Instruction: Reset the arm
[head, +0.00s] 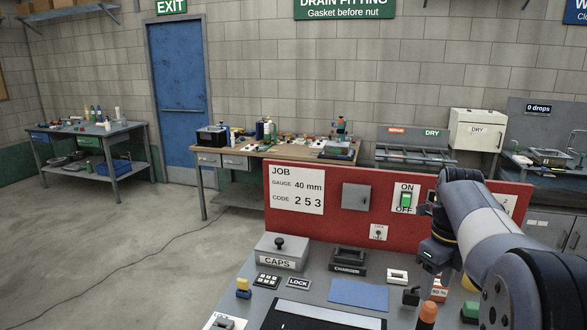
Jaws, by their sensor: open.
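My arm comes in from the lower right, and my gripper (434,259) hangs at its end in front of the red panel (345,215). It is dark and partly hidden by my own arm, and its fingers show only small. It is open and I see nothing held in it. The grey bench top (250,295) lies below and left of it. A charger box (348,262) and a blue mat (358,294) are on the bench to the gripper's left.
A CAPS box (281,252), keypad (268,281), LOCK plate (298,283) and orange-topped item (428,312) crowd the bench. The panel carries an ON/OFF switch (406,198). A wooden table (270,152) stands behind. Open floor (110,240) lies left.

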